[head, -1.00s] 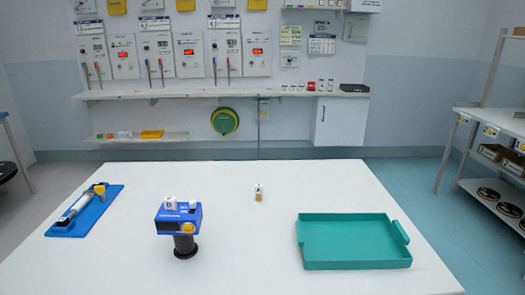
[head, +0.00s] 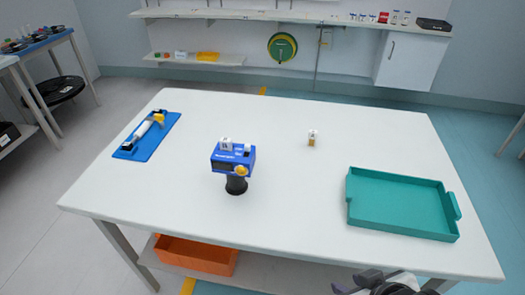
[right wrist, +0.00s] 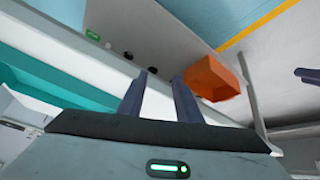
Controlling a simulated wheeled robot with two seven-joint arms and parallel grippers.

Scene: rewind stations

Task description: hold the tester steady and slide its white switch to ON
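The blue device that looks like the tester (head: 233,160) stands upright on a round black base (head: 236,187) near the middle of the table, with a yellow knob on its front. A white block marked with a letter and a smaller white piece (head: 248,149) sit on its top; I cannot tell which is the switch or its position. My right gripper (head: 356,281) is at the bottom edge of the head view, in front of the table and well away from the tester. Its two fingers are apart and empty in the right wrist view (right wrist: 159,90). My left gripper is not in the head view.
A teal tray (head: 400,230) lies on the right of the white table (head: 290,225). A blue board (head: 130,152) with a white and yellow tool is at left. A small tagged item (head: 312,139) stands behind. An orange bin (head: 197,257) is below. Table space around the tester is clear.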

